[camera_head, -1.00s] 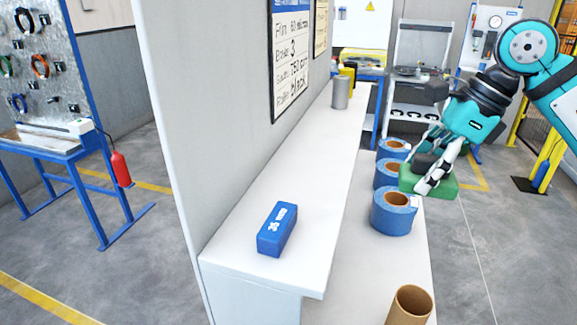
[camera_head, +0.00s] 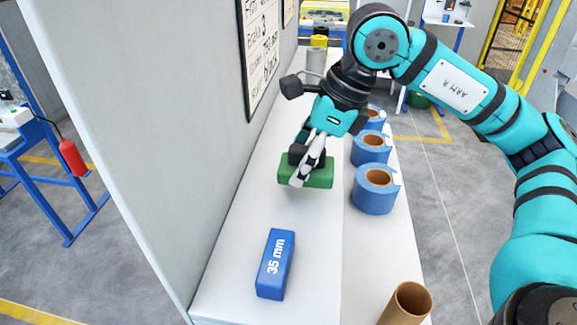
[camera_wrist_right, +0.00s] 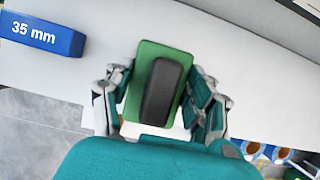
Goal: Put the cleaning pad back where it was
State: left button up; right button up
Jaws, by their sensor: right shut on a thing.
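The cleaning pad (camera_head: 320,176) is a green block with a dark grip on top. My right gripper (camera_head: 306,160) is shut on it and holds it over the upper white shelf, behind the blue 35 mm block. In the right wrist view the pad (camera_wrist_right: 147,62) sits between the two fingers of my right gripper (camera_wrist_right: 160,95), with its dark handle showing. I cannot tell whether the pad touches the shelf. My left gripper is not in view.
The blue 35 mm block (camera_head: 275,264) stands on the upper shelf (camera_head: 240,245). Several blue rolls (camera_head: 376,190) and a cardboard tube (camera_head: 408,304) stand on the lower shelf at right. A grey panel (camera_head: 150,130) borders the left.

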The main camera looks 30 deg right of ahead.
jog(key=shift+a, duration=1.15)
jog(key=shift+a+f+p, duration=0.1)
jog(key=shift+f+p, duration=0.05)
jog(key=shift+p, duration=0.25)
notch_tip(320, 180, down, 3)
jog(key=shift+f+p, duration=0.1)
jog(key=shift+p, duration=0.7)
jog(key=shift+f, duration=0.1)
jog(key=shift+f+b, duration=0.2)
jog(key=shift+b, duration=0.15)
jog(key=o, duration=0.9)
jog(key=shift+r, duration=0.1)
jog(key=shift+c, duration=0.2)
jog(key=shift+o, duration=1)
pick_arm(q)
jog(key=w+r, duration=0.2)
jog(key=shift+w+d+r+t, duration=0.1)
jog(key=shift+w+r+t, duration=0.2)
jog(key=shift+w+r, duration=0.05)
pick_arm(e)
jog(key=shift+o, duration=0.3)
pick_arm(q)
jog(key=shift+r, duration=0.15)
pick_arm(e)
jog(key=shift+r, duration=0.1)
